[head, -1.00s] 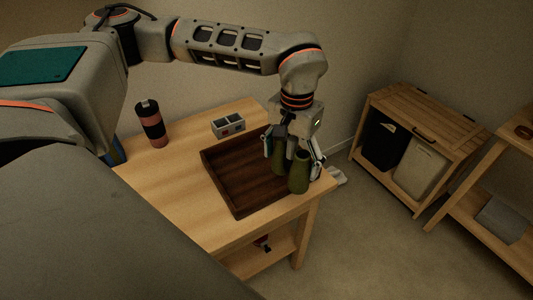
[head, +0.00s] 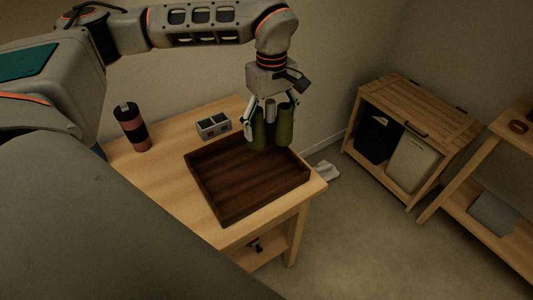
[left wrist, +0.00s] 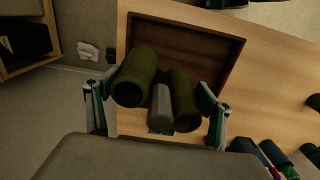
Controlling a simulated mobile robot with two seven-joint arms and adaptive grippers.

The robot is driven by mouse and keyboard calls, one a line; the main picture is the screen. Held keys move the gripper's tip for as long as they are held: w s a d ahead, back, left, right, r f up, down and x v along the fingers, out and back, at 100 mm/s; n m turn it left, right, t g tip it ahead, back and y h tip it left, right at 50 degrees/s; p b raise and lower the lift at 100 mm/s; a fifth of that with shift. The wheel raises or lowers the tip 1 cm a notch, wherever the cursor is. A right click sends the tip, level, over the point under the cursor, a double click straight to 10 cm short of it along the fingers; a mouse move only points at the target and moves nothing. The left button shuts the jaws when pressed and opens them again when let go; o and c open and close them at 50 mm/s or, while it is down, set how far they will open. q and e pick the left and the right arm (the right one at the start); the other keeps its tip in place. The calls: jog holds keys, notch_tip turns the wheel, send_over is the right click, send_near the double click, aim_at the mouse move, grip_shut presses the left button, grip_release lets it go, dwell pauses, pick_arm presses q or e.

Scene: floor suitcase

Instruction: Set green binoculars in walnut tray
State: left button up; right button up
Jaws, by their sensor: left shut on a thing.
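The green binoculars (head: 272,130) are upright in my left gripper (head: 270,110), whose fingers close around them from both sides. They hang at the back right part of the walnut tray (head: 230,213), overlapping its back wall in the head view; their exact height above it is unclear. In the left wrist view the binoculars (left wrist: 133,82) sit between the fingers of the left gripper (left wrist: 158,108), with the tray (left wrist: 225,40) beyond and partly hidden by them. The tray is dark brown, square, low-walled, and its visible floor is bare. My right gripper is not in view.
The tray rests on a light wooden table (head: 150,190). A grey divided box (head: 213,125) stands just behind the tray, and a dark and pink bottle (head: 133,128) stands farther left. A slatted wooden hamper cabinet (head: 420,115) stands on the floor to the right.

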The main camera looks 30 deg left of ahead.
pick_arm(q)
notch_tip(320, 180, down, 13)
jog(key=shift+f, duration=0.1)
dwell(0.4)
jog(key=shift+f+b, duration=0.1)
jog(key=shift+b, duration=0.2)
jog(key=o, duration=1.4)
jog(key=shift+o, duration=0.2)
notch_tip(320, 180, up, 12)
jog(key=shift+r, duration=0.15)
